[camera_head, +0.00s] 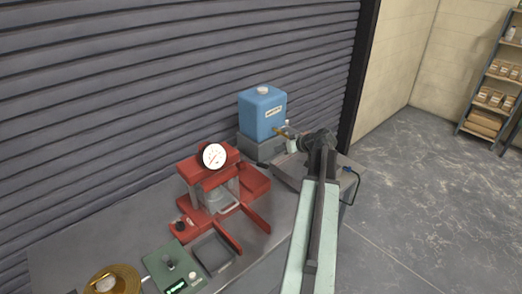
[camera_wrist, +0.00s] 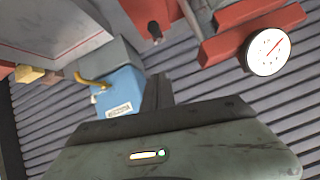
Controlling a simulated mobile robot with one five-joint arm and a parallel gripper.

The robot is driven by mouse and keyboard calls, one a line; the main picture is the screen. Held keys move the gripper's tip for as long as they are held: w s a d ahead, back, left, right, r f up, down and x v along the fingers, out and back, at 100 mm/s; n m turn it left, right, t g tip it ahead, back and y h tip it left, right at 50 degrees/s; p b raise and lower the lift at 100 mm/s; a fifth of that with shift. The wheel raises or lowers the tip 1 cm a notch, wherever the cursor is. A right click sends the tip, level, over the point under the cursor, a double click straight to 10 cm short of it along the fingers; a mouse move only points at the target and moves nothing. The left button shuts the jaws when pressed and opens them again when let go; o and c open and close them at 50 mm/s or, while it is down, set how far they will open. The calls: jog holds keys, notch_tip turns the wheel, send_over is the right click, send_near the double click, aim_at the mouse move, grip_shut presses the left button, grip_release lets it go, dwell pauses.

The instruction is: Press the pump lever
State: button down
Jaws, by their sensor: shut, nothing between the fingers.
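A red press (camera_head: 205,180) with a round white gauge (camera_head: 214,156) stands on the grey bench by the shutter. Two red bars reach forward from its base, a right one (camera_head: 256,217) and a left one (camera_head: 228,242). I cannot tell for sure which is the pump lever. In the wrist view the red press (camera_wrist: 225,45) and its gauge (camera_wrist: 269,52) show at the upper right, tilted. My gripper (camera_wrist: 157,88) is shut and empty, pointing towards the shutter. In the head view my arm reaches past the right of the press, apart from it; the fingertips are not clear there.
A blue container (camera_head: 263,114) with a brass tap stands on a grey block behind the press. A green box (camera_head: 173,268), a dark square tray (camera_head: 213,254) and a brass pan (camera_head: 112,281) lie at the front left. A shelf (camera_head: 495,90) stands far right.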

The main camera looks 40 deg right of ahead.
jog(key=shift+w+a, duration=0.15)
jog(key=shift+a, duration=0.05)
jog(key=shift+w+f, duration=0.1)
jog(key=w+f+b, duration=0.2)
jog(key=f+b, duration=0.1)
jog(key=w+f+b, duration=0.2)
jog(key=f+b, duration=0.1)
jog(key=w+f+b, duration=0.3)
jog(key=shift+a, duration=0.3)
jog(key=shift+s+a+f+b, duration=0.1)
jog(key=shift+s+f+b, duration=0.05)
jog(key=shift+s+b, duration=0.15)
jog(key=shift+w, duration=0.1)
